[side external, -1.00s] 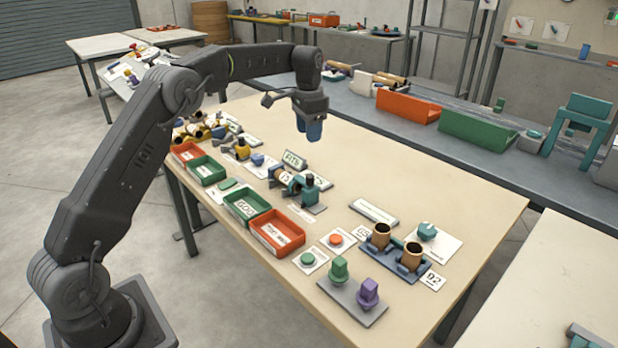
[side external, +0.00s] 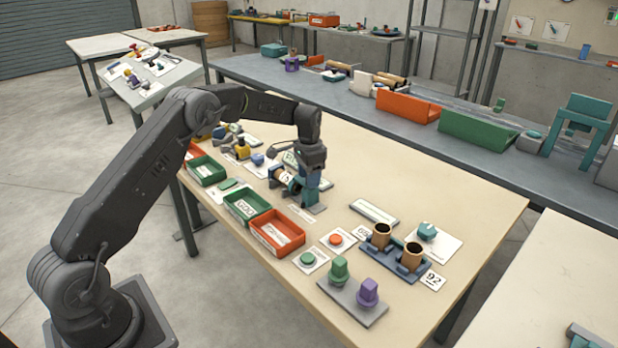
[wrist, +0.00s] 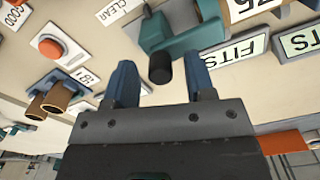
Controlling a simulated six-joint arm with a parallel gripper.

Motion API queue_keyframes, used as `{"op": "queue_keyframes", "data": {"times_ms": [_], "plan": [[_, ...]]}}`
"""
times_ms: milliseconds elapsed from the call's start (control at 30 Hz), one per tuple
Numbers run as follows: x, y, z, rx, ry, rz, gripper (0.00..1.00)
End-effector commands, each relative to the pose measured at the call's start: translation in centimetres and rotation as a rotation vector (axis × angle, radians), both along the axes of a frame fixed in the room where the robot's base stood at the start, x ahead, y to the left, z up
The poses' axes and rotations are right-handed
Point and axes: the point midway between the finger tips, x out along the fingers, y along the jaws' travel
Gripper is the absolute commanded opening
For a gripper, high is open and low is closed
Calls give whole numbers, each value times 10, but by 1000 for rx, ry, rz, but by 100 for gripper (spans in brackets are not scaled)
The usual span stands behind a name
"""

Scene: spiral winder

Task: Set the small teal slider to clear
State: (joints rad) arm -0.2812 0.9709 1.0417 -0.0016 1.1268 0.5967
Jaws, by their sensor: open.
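A teal fixture with a short black knob (wrist: 160,68) fills the upper middle of the wrist view. Its teal body (wrist: 185,42) runs up and to the right of the knob; I take this to be the small teal slider. A CLEAR label (wrist: 115,10) lies at its upper left, partly cut off. My gripper (wrist: 165,55) is open, with a blue finger on either side of the knob in that view. Contact cannot be told. In the side view my gripper (side external: 308,188) is down over the fixture and hides most of the teal part and knob.
FITS signs (wrist: 238,50) stand close right of the fingers. A round drum (side external: 286,177) sits beside the gripper. Green (side external: 246,206) and orange (side external: 277,232) bins are in front. A socket block (side external: 396,256) and buttons lie to the right. The back right tabletop is clear.

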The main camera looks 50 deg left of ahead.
Motion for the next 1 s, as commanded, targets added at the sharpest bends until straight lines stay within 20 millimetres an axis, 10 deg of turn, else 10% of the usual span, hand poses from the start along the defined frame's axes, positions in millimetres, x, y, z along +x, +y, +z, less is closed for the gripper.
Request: {"op": "queue_keyframes", "data": {"times_ms": [367, 1000], "plan": [[0, 0, -7, 0, 0, 0, 50], [0, 0, -7, 0, 0, 0, 0]]}}
